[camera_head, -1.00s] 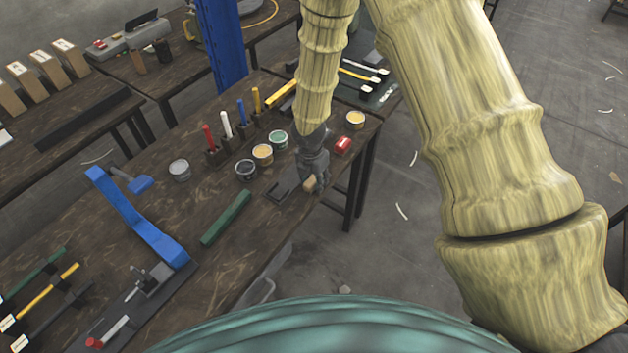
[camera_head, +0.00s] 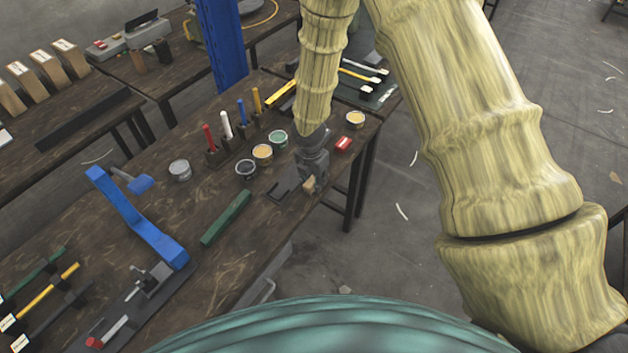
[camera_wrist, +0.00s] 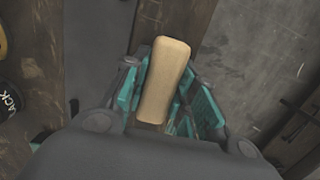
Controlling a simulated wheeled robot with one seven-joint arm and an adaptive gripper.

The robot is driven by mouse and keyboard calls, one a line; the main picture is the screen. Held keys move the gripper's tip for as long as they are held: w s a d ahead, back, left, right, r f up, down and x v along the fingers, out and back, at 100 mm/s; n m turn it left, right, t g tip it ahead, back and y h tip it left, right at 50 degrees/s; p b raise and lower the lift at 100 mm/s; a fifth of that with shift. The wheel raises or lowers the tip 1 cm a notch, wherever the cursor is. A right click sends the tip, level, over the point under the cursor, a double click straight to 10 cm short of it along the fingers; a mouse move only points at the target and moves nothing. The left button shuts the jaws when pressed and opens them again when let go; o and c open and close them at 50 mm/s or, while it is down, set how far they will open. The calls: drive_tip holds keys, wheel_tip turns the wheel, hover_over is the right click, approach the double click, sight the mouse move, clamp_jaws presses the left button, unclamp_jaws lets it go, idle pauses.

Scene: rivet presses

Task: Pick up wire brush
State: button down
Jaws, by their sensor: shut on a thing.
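The wire brush shows as a tan wooden block (camera_wrist: 163,80) in the wrist view, held between the teal finger pads of my gripper (camera_wrist: 165,100). Its bristles are hidden. In the head view a small tan end of the brush (camera_head: 309,183) shows at the fingertips. My gripper (camera_head: 311,178) is shut on it, at the front right edge of the dark wooden workbench (camera_head: 240,275). I cannot tell whether the brush touches the bench top.
A dark grey bracket (camera_head: 279,191) and a green bar (camera_head: 226,217) lie left of my gripper.

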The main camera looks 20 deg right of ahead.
drive_tip(key=shift+r, duration=0.1)
drive_tip(key=shift+r+b, duration=0.7)
drive_tip(key=shift+r, duration=0.9)
drive_tip(key=s+a+r+b, duration=0.1)
drive_tip(key=s+a+b, duration=0.1)
drive_tip(key=s, duration=0.5)
drive_tip(key=s+a+b, duration=0.2)
drive_tip(key=s+b, duration=0.1)
drive_tip(key=s, duration=0.5)
drive_tip(key=shift+s+a+r, duration=0.2)
drive_tip(key=shift+a+r, duration=0.05)
drive_tip(key=shift+r, duration=0.15)
